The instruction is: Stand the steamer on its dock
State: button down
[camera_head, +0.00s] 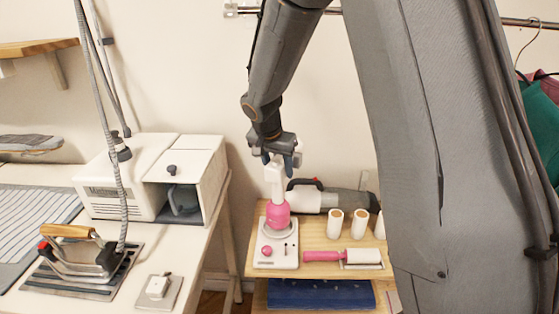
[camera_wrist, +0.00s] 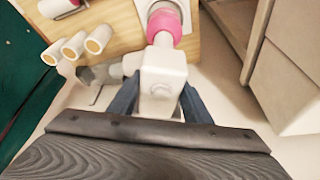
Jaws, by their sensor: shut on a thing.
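The steamer (camera_head: 278,212), white above and pink below, stands roughly upright over its dock (camera_head: 276,258), a white base with a pink knob. Its pink lower end is at the dock's round grey seat; I cannot tell whether it rests fully in it. My gripper (camera_head: 278,163) is shut on the steamer's white upper part from above. In the wrist view the steamer (camera_wrist: 163,72) lies between the dark fingers of my gripper (camera_wrist: 160,100), with the pink part beyond. Only part of the dock (camera_wrist: 143,10) shows there, behind the pink part.
The dock is on a small wooden shelf (camera_head: 325,268). Beside it are a pink-handled roller (camera_head: 345,257), white rolls (camera_head: 335,223) and a grey-white handheld appliance (camera_head: 318,200) behind. A white table at left holds an iron (camera_head: 75,255) and a white box-like machine (camera_head: 125,180).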

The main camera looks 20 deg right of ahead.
jog(key=shift+f, duration=1.4)
jog(key=c, duration=0.9)
grip_release()
jog(key=shift+c, duration=0.2)
jog(key=b+v, duration=0.1)
jog(key=v, duration=1)
jog(key=shift+s+a+r+b, duration=0.1)
jog(key=shift+r+b, duration=0.3)
jog(key=s+d+f+n+g+y, duration=0.1)
jog(key=s+f+n, duration=0.3)
jog(key=s, duration=0.7)
jog(key=s+d+f+n+g+y, duration=0.1)
jog(key=s+f+n, duration=0.3)
jog(key=s, duration=0.7)
jog(key=shift+s+d+f+y, duration=0.25)
jog(key=shift+f+y, duration=0.15)
jog(key=shift+f, duration=0.6)
